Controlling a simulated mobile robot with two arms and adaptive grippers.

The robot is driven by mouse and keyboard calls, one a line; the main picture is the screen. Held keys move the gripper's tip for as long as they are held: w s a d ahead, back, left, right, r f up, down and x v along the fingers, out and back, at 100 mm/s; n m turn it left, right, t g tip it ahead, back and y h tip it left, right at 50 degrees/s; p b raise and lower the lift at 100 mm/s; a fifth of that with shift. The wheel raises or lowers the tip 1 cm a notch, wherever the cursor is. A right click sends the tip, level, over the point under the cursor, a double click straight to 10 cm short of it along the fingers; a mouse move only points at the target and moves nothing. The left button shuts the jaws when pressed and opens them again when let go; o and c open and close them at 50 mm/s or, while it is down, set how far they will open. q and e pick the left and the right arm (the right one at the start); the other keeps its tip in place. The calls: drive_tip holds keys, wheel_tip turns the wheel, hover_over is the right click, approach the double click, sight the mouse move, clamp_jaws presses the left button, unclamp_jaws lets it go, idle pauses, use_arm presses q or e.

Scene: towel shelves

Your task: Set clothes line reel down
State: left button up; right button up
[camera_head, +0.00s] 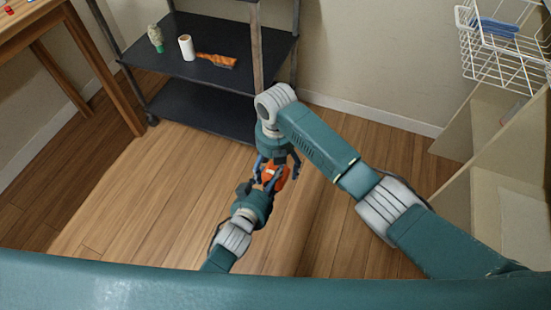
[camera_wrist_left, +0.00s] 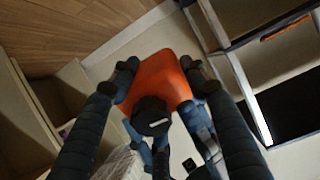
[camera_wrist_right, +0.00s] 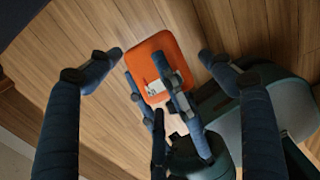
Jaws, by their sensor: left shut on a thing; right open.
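The clothes line reel is an orange, rounded box (camera_head: 279,180) held above the floor in the middle of the head view. My left gripper (camera_head: 264,184) is shut on it from below. In the left wrist view, the reel (camera_wrist_left: 165,75) sits between the two fingertips, with a dark round part in front of it. My right gripper (camera_head: 277,164) hangs just above, pointing down, with its fingers open around the reel. In the right wrist view, the reel (camera_wrist_right: 152,58) lies between the spread fingers of my right gripper, with my left fingers across it. Contact with the right fingers cannot be told.
A black shelf rack (camera_head: 205,110) stands behind, holding a white roll (camera_head: 187,47), a green-and-beige bottle (camera_head: 156,38) and an orange item (camera_head: 217,60). A wooden table (camera_head: 32,25) is at left. A white wire basket (camera_head: 505,55) hangs at right above beige panels.

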drive_tip(key=shift+f, duration=0.5)
